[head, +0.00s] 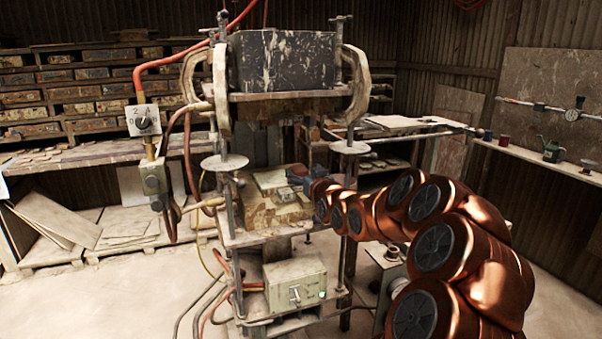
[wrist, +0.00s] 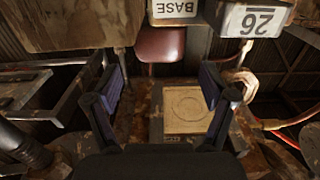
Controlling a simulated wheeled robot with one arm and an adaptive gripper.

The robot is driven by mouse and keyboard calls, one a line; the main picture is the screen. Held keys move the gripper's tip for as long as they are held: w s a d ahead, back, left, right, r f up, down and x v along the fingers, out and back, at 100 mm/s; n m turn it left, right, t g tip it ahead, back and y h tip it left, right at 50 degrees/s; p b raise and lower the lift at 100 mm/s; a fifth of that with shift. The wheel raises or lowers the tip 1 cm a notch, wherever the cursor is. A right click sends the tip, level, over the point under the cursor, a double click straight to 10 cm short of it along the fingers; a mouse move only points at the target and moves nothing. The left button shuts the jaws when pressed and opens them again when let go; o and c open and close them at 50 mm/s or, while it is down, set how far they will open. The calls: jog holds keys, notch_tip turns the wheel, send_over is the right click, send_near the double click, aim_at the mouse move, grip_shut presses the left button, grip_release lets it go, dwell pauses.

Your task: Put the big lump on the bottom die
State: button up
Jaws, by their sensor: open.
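The bottom die (wrist: 187,108) is a pale square block with a round outline on its face; it looks bare in the wrist view. In the head view, the die (head: 270,181) sits on the stained lower bed of the press. My gripper (head: 294,175) is at the right side of the die, between the press columns. In the wrist view, my gripper (wrist: 163,85) is open with nothing seen between its fingers. A rounded tan thing (wrist: 241,80) shows beyond the right finger; I cannot tell whether it is the big lump. No lump is clear in the head view.
The dark upper block (head: 283,60) of the press hangs above the die. Press columns (head: 347,195) and hoses (head: 188,150) stand close around. The floor (head: 110,300) at front left is clear.

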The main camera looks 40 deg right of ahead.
jog(key=b+v, duration=0.2)
jog(key=v, duration=0.5)
jog(key=shift+s, duration=0.25)
jog(key=shift+a, duration=0.15)
